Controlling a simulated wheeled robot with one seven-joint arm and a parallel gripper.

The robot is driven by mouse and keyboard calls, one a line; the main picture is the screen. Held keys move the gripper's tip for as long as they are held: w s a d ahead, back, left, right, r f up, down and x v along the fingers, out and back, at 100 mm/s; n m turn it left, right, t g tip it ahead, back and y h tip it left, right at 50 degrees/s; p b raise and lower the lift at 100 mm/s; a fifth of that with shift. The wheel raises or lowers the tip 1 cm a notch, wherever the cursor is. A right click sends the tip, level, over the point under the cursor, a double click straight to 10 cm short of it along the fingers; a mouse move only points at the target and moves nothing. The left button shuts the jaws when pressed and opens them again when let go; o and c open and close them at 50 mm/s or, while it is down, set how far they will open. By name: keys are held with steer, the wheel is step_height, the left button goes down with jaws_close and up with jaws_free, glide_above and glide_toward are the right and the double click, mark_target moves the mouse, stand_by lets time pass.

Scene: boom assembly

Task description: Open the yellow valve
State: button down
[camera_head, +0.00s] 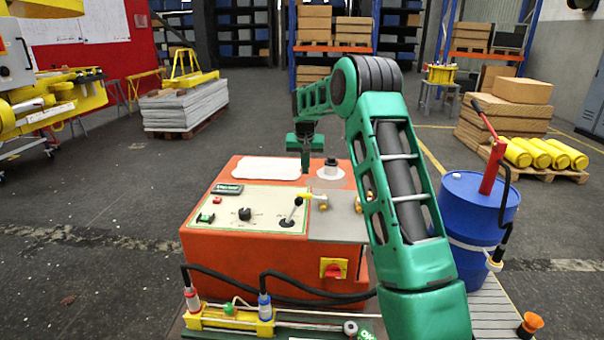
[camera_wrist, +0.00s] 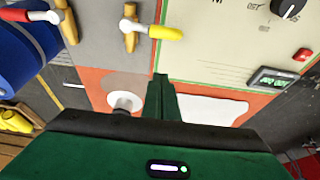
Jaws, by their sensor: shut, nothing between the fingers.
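The yellow valve (camera_head: 305,195) sits on the grey plate on top of the orange box. Its yellow handle points left from a brass body, toward the cream control panel. In the wrist view the yellow valve (camera_wrist: 163,33) is near the top, with its handle pointing right. My gripper (camera_head: 305,168) points down over the far part of the box, beyond the valve and apart from it. In the wrist view my gripper's fingers (camera_wrist: 161,82) are together and empty, below the valve in the picture. A second valve with a red handle (camera_wrist: 42,16) is beside it, mostly hidden by my arm in the head view.
The orange box (camera_head: 230,262) carries a control panel (camera_head: 250,208) with a black lever, knob and buttons. A black cap on a white disc (camera_head: 331,171) stands close to my gripper. A blue barrel (camera_head: 468,215) with a red pump stands at the right. Hoses run along the front.

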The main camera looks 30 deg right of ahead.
mark_target(311, 197)
steer(key=x, duration=0.7)
steer(key=shift+d+f, duration=0.1)
steer(key=shift+f, duration=0.15)
steer(key=shift+s+a+f, duration=0.15)
steer(key=shift+s+a, duration=0.05)
steer(key=shift+s, duration=0.05)
steer(key=shift+s+a, duration=0.3)
steer(key=shift+s, duration=0.15)
steer(key=shift+s+a+f, duration=0.25)
steer(key=shift+s+a, duration=0.35)
steer(key=shift+s, duration=0.3)
steer(key=shift+a, duration=0.4)
steer(key=shift+s+d+n, duration=0.15)
steer(key=shift+d+n, duration=0.05)
steer(key=shift+n, duration=0.2)
